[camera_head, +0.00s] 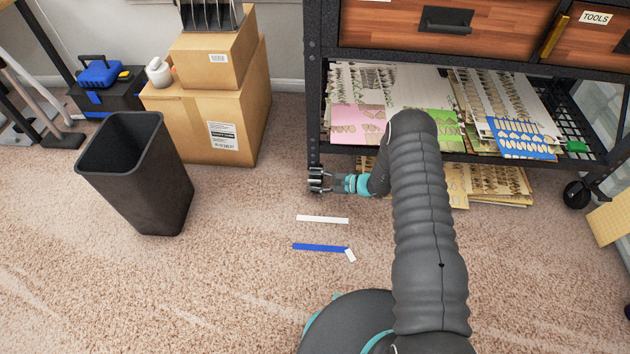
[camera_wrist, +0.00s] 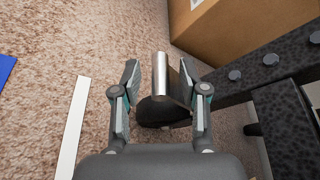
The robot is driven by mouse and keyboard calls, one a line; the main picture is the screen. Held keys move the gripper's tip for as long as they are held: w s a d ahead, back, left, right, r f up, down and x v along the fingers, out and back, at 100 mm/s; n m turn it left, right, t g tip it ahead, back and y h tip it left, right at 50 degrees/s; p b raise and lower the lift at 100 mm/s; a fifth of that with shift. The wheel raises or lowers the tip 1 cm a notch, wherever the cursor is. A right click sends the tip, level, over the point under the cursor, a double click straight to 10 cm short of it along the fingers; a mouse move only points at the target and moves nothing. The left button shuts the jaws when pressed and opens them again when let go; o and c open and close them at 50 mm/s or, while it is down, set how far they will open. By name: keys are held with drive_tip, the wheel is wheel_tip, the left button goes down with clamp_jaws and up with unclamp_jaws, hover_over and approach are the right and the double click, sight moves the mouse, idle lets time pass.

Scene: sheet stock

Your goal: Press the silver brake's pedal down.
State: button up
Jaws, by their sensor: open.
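The silver brake's pedal (camera_wrist: 160,76) shows in the wrist view as a bright metal strip above a dark caster wheel (camera_wrist: 158,112). My gripper (camera_wrist: 160,69) is open, with one finger on each side of the pedal. No firm contact can be made out. In the head view my gripper (camera_head: 318,180) is low by the foot of the workbench's left leg (camera_head: 313,120). The pedal cannot be made out clearly there.
The black rack (camera_head: 465,157) holds patterned sheets. Cardboard boxes (camera_head: 210,130) and a black bin (camera_head: 145,185) stand left. A white strip (camera_head: 322,219) and a blue strip (camera_head: 320,248) lie on the carpet. Another caster (camera_head: 577,193) is at right.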

drive_tip(key=shift+w+a+f, duration=0.15)
drive_tip(key=shift+a, duration=0.35)
